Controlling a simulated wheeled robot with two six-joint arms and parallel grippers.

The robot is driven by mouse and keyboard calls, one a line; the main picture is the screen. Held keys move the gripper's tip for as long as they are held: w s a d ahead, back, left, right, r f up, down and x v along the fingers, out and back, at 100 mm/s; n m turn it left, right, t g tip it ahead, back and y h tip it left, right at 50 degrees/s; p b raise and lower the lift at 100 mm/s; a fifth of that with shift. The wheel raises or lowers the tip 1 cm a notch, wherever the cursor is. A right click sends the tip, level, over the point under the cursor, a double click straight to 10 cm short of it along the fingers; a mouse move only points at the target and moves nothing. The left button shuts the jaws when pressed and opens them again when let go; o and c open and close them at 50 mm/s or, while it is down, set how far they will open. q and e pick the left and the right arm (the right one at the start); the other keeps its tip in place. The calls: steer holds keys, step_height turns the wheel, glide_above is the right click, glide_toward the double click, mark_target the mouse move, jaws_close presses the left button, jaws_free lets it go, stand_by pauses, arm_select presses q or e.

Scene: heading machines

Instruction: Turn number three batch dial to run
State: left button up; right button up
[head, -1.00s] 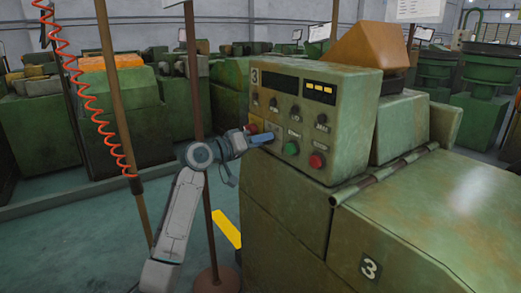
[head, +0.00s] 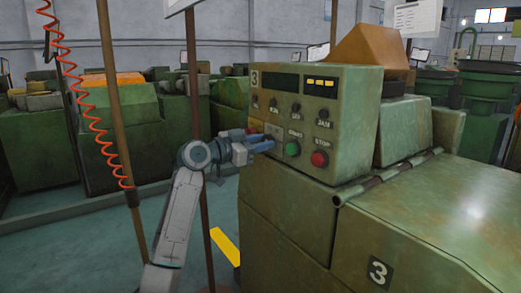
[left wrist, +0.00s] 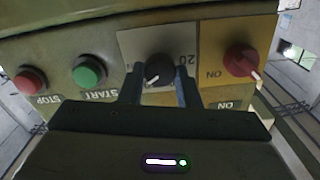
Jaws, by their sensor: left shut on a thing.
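The number three control box (head: 345,130) is green, with its panel facing my left arm. My left gripper (head: 264,146) is at the panel's lower left, left of the green START button (head: 292,149). In the left wrist view, which looks upside down, the black batch dial (left wrist: 160,70) sits on a pale scale plate (left wrist: 187,45) with a "20" on it. The gripper's two dark fingers (left wrist: 160,92) are closed on the dial's sides. Its white pointer slants to the lower left in that view. The head view hides the dial behind the fingers. My right gripper is not in view.
A red knob (left wrist: 240,60) marked ON is close beside the dial. The red STOP button (head: 319,159) is right of START. A thin brown pole (head: 194,100) and an orange coiled hose (head: 85,110) stand near my left arm.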

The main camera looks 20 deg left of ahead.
arm_select(q)
steer(key=shift+f+m+b, duration=0.2)
steer(key=shift+m+b, duration=1.35)
steer(key=shift+m, duration=1.85)
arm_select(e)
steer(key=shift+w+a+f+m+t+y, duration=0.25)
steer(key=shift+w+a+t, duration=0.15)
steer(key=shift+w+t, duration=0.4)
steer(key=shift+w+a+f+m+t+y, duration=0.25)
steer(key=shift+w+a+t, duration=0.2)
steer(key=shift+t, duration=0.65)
arm_select(q)
steer(key=o, duration=1)
steer(key=shift+r, duration=0.1)
